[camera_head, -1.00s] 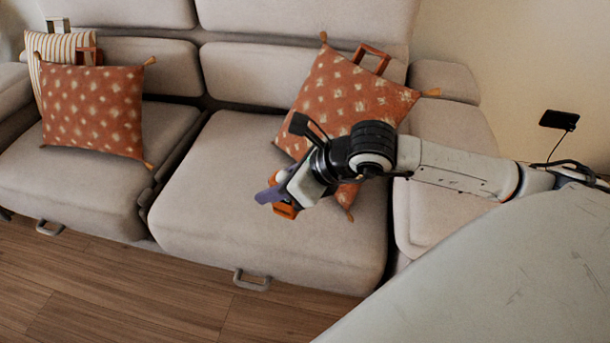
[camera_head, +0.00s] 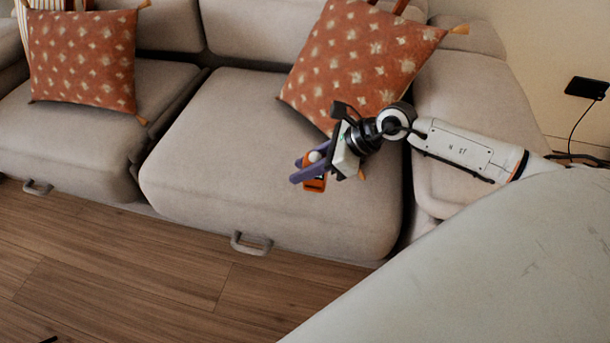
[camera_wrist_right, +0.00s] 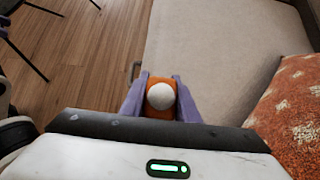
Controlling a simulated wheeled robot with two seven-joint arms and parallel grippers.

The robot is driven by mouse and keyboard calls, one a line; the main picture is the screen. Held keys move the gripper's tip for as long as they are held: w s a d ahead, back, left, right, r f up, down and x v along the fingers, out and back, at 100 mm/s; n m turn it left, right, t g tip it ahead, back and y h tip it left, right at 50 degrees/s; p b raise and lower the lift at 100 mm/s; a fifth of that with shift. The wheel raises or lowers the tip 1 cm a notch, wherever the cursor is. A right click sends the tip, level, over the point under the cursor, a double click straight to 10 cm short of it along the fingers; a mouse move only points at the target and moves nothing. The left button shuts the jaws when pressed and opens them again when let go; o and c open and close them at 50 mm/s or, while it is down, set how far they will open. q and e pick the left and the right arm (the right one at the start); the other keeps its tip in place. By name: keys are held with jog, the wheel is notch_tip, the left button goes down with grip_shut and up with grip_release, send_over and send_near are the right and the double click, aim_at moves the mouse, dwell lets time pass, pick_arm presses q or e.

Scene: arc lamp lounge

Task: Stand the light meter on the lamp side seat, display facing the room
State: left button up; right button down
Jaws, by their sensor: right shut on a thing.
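The light meter is orange with a white dome (camera_head: 315,181). My right gripper (camera_head: 308,174), with purple fingers, is shut on it. In the right wrist view the light meter (camera_wrist_right: 160,98) sits between the two purple fingers, its white dome towards the camera. The lamp side seat, taken as the beige cushion (camera_head: 215,160) on the right, is below and behind the gripper. Whether the meter touches the cushion is hard to tell; its display cannot be made out. My left gripper is not in view.
An orange patterned pillow (camera_head: 355,65) leans at the back of this seat, close behind my right arm. Another patterned pillow (camera_head: 82,60) rests on the left seat. The seat's left and front parts are bare. Wooden floor (camera_head: 130,270) lies in front.

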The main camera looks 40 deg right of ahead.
pick_arm(q)
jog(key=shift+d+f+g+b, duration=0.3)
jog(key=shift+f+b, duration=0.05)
jog(key=shift+b, duration=0.1)
pick_arm(e)
jog(key=shift+f, duration=1.9)
jog(key=shift+f, duration=0.1)
jog(key=c, duration=1.4)
grip_release()
jog(key=shift+o, duration=0.2)
jog(key=shift+r, duration=0.2)
pick_arm(q)
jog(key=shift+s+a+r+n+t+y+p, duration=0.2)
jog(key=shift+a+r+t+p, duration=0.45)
jog(key=shift+p, duration=0.6)
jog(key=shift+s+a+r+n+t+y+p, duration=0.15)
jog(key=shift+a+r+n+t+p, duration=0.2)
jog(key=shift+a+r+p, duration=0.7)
pick_arm(e)
jog(key=v, duration=1.2)
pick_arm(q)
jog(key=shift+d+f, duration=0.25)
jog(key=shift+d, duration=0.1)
pick_arm(e)
jog(key=shift+a+f, duration=0.1)
